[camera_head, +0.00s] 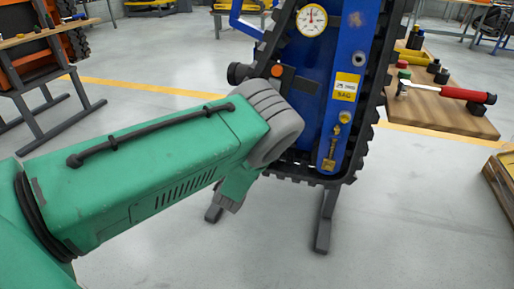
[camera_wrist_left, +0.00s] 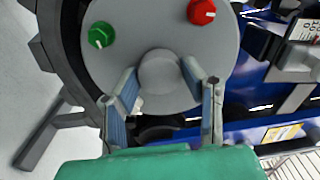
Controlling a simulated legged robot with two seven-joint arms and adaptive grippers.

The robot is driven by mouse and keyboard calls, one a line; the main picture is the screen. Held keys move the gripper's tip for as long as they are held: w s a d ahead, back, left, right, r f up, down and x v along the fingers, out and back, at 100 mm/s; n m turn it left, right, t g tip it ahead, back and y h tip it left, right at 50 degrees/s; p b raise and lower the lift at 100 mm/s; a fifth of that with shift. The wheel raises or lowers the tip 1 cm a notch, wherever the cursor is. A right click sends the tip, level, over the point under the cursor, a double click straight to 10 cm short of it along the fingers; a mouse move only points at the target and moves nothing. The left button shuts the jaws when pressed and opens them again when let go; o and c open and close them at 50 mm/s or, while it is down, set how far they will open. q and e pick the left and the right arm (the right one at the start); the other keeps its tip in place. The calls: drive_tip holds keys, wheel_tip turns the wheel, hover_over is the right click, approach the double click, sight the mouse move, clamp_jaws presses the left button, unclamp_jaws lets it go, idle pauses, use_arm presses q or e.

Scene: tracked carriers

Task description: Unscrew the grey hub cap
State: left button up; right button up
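The grey hub cap (camera_wrist_left: 160,72) is a round, smooth boss in the middle of a large grey wheel disc (camera_wrist_left: 120,68), seen in the left wrist view. My left gripper (camera_wrist_left: 160,68) has one finger on each side of the cap, with the tips close against its edges. I cannot tell whether the fingers press on it or stand just clear. In the head view my green left arm reaches the carrier, and its grey joint hides the gripper and the cap. My right gripper is in neither view.
A green knob (camera_wrist_left: 101,35) and a red knob (camera_wrist_left: 201,12) sit on the disc near the gripper. The blue tracked carrier (camera_head: 345,120) stands upright with a gauge (camera_head: 312,20). A wooden table (camera_head: 440,112) at right bears a hammer (camera_head: 450,93). Floor in front is clear.

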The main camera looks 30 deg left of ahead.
use_arm(q)
drive_tip(key=shift+r+n+p, duration=0.1)
drive_tip(key=shift+n+p, duration=0.25)
drive_tip(key=shift+n, duration=0.65)
drive_tip(key=n+p, duration=0.1)
drive_tip(key=n, duration=0.6)
drive_tip(key=shift+n, duration=0.4)
drive_tip(key=n+p, duration=0.1)
drive_tip(key=n, duration=0.8)
drive_tip(key=shift+n, duration=0.4)
